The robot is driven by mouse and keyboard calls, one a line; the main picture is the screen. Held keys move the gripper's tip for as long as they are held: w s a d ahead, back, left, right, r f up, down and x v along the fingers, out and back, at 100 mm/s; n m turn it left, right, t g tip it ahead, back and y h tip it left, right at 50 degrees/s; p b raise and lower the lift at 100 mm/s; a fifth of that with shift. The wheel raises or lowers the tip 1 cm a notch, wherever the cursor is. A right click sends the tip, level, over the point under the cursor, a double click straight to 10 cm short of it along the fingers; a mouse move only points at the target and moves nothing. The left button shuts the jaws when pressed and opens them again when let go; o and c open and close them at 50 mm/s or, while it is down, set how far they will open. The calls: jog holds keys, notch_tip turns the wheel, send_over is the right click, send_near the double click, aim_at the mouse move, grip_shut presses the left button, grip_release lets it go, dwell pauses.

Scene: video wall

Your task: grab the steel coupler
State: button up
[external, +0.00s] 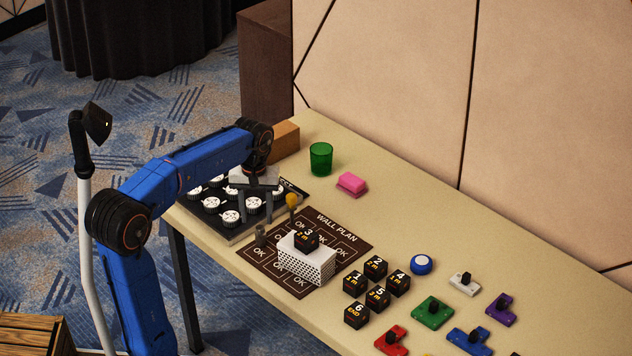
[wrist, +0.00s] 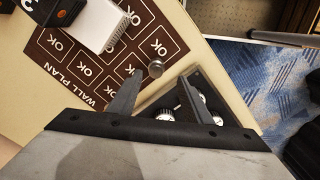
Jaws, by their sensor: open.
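The steel coupler (external: 260,235) is a small grey cylinder standing at the left corner of the dark wall plan mat (external: 300,290), close to the table's front edge. It also shows in the wrist view (wrist: 156,68), just past the fingertips and between their lines. My gripper (external: 254,218) is open and empty, pointing down over the black tray's near right end. In the wrist view, my gripper's two fingers (wrist: 160,77) spread on either side of the coupler. Whether either finger touches it I cannot tell.
The black tray (external: 238,236) with several white round pieces lies left of the mat. A white perforated block (external: 305,262) carrying a black cube (external: 306,239) stands on the mat. A yellow-topped piece (external: 292,200) stands behind the coupler. A green cup (external: 321,159) and pink block (external: 352,184) are farther back.

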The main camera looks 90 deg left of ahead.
aim_at(260, 227)
jog(key=shift+w+d+f, duration=0.15)
jog(key=shift+w+f, duration=0.05)
jog(key=shift+f, duration=1.65)
jog(key=shift+w+d+f, duration=0.1)
jog(key=shift+w+f, duration=0.05)
jog(key=shift+f, duration=1.7)
jog(key=c, duration=1.1)
